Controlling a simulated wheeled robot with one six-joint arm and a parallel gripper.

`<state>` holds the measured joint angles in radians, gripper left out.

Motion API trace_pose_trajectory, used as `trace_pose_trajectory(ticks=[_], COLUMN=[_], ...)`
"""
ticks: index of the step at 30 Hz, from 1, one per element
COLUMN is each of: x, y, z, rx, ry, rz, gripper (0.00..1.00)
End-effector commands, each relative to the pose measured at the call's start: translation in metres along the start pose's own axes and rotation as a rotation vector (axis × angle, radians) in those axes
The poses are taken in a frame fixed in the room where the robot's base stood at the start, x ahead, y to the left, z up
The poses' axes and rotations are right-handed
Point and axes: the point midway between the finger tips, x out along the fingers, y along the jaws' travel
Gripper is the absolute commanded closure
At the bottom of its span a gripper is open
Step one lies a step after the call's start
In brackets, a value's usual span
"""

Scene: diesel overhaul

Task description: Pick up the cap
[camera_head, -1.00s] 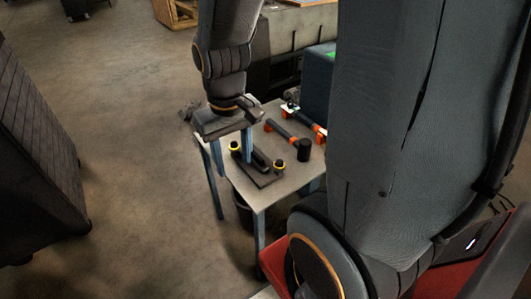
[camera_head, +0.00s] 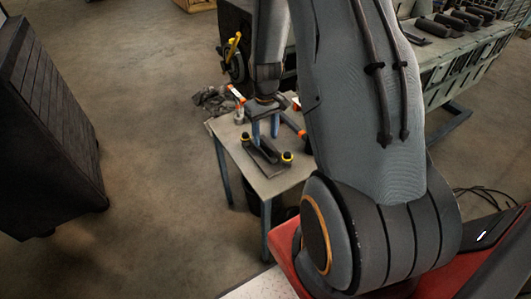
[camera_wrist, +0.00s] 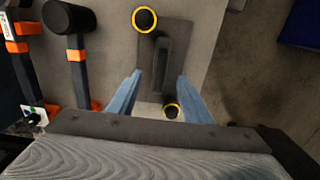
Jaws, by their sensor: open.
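A dark, long block that looks like the cap (camera_head: 264,150) lies on a flat dark plate (camera_head: 268,169) on the small grey table. A yellow-ringed black round piece stands near each end of it. In the wrist view the cap (camera_wrist: 161,66) runs up and down on the plate (camera_wrist: 180,40). My gripper (camera_head: 266,140) is over the cap, with its blue fingers apart. In the wrist view my gripper (camera_wrist: 160,76) has one finger on each side of the block, with nothing held. I cannot tell whether the fingertips reach down beside it.
The table (camera_head: 228,138) also holds a black-headed mallet (camera_wrist: 70,20) with orange bands and another orange-banded tool (camera_wrist: 20,45), left in the wrist view. A dark cabinet (camera_head: 45,130) stands at left. An engine-like block (camera_head: 455,50) is at back right. Floor left of the table is clear.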

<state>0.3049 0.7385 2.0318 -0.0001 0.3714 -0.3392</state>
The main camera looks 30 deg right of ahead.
Motion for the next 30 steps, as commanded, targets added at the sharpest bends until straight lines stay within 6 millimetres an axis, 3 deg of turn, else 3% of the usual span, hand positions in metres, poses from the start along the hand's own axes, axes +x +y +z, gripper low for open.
trace_pose_trajectory(ticks=[18,28,30], x=[0.058,0.063,0.063], y=[0.000,0.000,0.000], z=[0.002,0.001,0.001], rx=[0.000,0.000,0.000], ry=[-0.002,0.001,0.000], rz=[-0.001,0.000,0.000], gripper=[0.55,0.55,0.65])
